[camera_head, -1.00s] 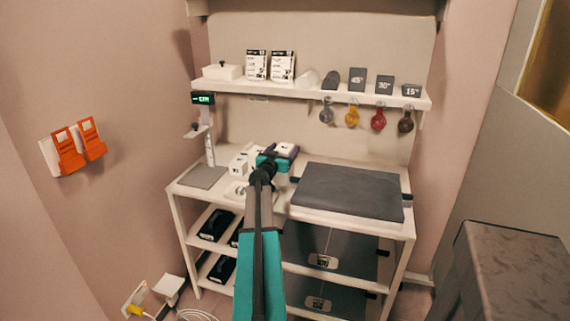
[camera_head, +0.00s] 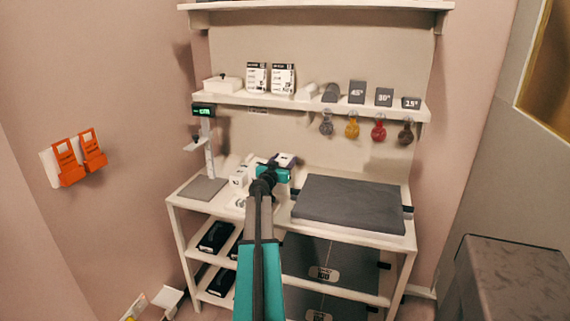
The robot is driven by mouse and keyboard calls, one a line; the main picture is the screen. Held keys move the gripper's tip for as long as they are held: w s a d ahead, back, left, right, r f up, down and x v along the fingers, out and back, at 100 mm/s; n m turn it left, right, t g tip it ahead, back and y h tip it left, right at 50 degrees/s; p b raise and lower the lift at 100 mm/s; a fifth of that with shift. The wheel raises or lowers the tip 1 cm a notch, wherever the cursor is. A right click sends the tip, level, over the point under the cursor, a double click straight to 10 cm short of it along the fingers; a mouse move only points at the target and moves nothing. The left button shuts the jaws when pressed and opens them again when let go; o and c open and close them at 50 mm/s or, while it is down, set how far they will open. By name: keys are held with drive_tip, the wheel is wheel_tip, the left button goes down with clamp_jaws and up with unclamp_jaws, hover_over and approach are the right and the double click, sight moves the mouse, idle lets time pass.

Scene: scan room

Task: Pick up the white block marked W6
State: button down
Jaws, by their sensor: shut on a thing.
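My gripper (camera_head: 281,166) is at the back of the tabletop, left of the grey pad, at the end of my teal and grey arm. It is shut on a small white block (camera_head: 285,159), which shows just beyond the teal wrist. I cannot read the block's marking, and the wrist hides part of it and most of the jaws. I cannot tell whether the block touches the tabletop. Other white blocks (camera_head: 239,177) stand on the tabletop to the left, partly hidden by my arm.
A grey pad (camera_head: 350,203) covers the right of the white table. A stand with a green display (camera_head: 204,112) is at the left. The wall shelf (camera_head: 240,98) above holds a white box, cards and dark wedges, with coloured bulbs hanging below.

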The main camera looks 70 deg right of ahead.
drive_tip(key=shift+r, duration=4.7)
